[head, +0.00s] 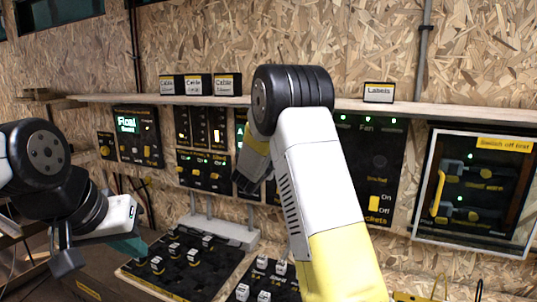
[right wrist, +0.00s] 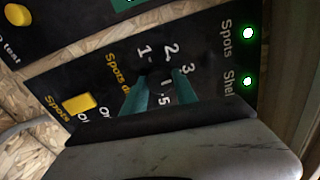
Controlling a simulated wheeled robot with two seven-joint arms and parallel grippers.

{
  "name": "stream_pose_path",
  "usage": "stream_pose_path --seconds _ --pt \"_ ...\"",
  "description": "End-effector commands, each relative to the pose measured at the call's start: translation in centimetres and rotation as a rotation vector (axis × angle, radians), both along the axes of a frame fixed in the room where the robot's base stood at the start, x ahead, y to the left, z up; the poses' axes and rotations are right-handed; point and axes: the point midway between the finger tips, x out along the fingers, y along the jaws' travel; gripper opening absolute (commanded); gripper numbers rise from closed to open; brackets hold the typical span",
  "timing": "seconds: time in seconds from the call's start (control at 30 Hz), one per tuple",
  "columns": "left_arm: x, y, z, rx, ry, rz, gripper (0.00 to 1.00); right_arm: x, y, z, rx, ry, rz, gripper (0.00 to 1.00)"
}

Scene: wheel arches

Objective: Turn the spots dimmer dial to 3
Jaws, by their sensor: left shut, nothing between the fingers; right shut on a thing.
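The black spots panel shows in the right wrist view, with the label "Spots d..." cut off by a finger. The spots dimmer dial (right wrist: 160,88) is dark and sits between the teal fingers of my right gripper (right wrist: 161,92), which is shut on it. The numbers 1, 2 and 3 show around it; the lower part of the scale is largely covered. I cannot tell surely which number the dial points to. In the head view my right arm hides the dial. My left gripper (head: 132,247) is shut and empty, low at the left.
A yellow spots switch (right wrist: 79,103) sits beside the dial; two green lamps (right wrist: 248,57) glow on the panel's other side. In the head view a wooden shelf (head: 130,98) runs above the panels. A black board with several knobs (head: 190,266) lies below. A glazed cabinet (head: 424,180) hangs at right.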

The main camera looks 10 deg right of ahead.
Motion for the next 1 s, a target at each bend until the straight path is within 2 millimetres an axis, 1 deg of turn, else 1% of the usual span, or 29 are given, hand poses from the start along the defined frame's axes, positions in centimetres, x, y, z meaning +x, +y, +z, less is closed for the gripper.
stream_pose_path --seconds 0.3,0.73,0.77,0.8,0.83,0.87,1.0 --pt "0.00 0.00 0.00 0.000 0.000 0.000 0.00 0.01 0.05 -0.09 0.065 -0.042 0.001 0.00" --pt "0.00 0.00 0.00 0.000 0.000 0.000 0.00 0.00 0.09 -0.10 0.070 -0.044 0.002 0.00" --pt "0.00 0.00 0.00 0.000 0.000 0.000 0.00 0.00 0.09 -0.10 0.070 -0.044 0.002 0.40" --pt "0.00 0.00 0.00 0.000 0.000 0.000 0.00 0.01 0.08 -0.09 0.070 -0.045 0.002 0.48" --pt "0.00 0.00 0.00 0.000 0.000 0.000 0.00 0.01 0.08 -0.09 0.070 -0.045 0.001 0.54" --pt "0.00 0.00 0.00 0.000 0.000 0.000 0.00 0.00 0.07 -0.09 0.070 -0.045 0.001 0.56" --pt "0.00 0.00 0.00 0.000 0.000 0.000 0.00 0.00 0.04 -0.06 0.069 -0.046 0.001 0.56"
